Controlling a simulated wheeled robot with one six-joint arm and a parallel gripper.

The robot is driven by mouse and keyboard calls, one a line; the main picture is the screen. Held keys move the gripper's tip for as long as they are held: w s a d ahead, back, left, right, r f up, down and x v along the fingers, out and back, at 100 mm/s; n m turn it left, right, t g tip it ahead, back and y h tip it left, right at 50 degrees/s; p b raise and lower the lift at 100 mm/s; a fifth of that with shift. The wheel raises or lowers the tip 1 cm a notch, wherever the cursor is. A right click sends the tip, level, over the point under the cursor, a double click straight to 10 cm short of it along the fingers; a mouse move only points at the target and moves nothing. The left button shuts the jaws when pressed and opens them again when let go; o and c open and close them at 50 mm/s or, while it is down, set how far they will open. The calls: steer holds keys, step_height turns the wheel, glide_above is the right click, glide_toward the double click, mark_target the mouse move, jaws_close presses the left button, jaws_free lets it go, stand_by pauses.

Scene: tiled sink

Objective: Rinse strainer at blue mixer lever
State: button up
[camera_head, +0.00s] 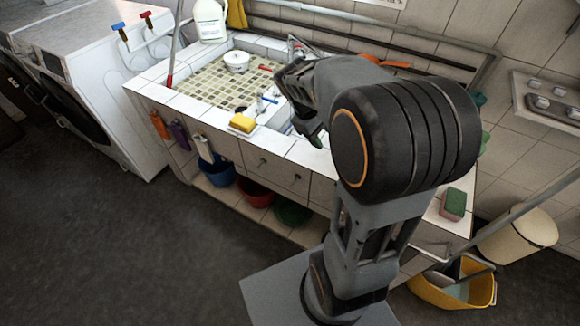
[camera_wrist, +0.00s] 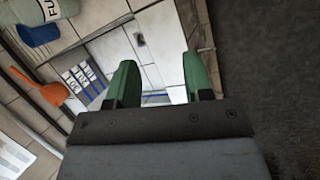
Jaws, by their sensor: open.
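My gripper (camera_wrist: 160,72) is open, and its two green fingers show in the wrist view with nothing between them. Beyond them are white tiles and a dark spot that may be a drain. In the head view my gripper hangs over the right part of the tiled sink, mostly hidden by my arm. A small blue-and-chrome fitting (camera_head: 262,101) stands on the sink to its left; I cannot tell if it is the mixer lever. An orange utensil (camera_wrist: 40,86) lies left of my fingers in the wrist view, possibly the strainer. In the head view, orange (camera_head: 388,63) shows behind my arm.
A yellow sponge (camera_head: 243,123) lies on the sink's front edge. A white round container (camera_head: 236,61) stands in the mosaic basin (camera_head: 203,85). A white bottle (camera_head: 210,20) stands at the back left. A green-and-pink sponge (camera_head: 453,204) is at the right. Open floor lies front left.

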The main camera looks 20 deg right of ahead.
steer(key=s+a+r+m+t+y, duration=0.1)
steer(key=s+a+m+t+y, duration=0.3)
steer(key=a, duration=0.9)
steer(key=s+t, duration=0.1)
steer(key=s, duration=0.2)
steer(key=shift+s+r+t+y, duration=0.15)
steer(key=shift+s+t+y, duration=0.15)
steer(key=shift+s+y, duration=0.1)
steer(key=shift+d, duration=0.15)
steer(key=shift+c, duration=0.5)
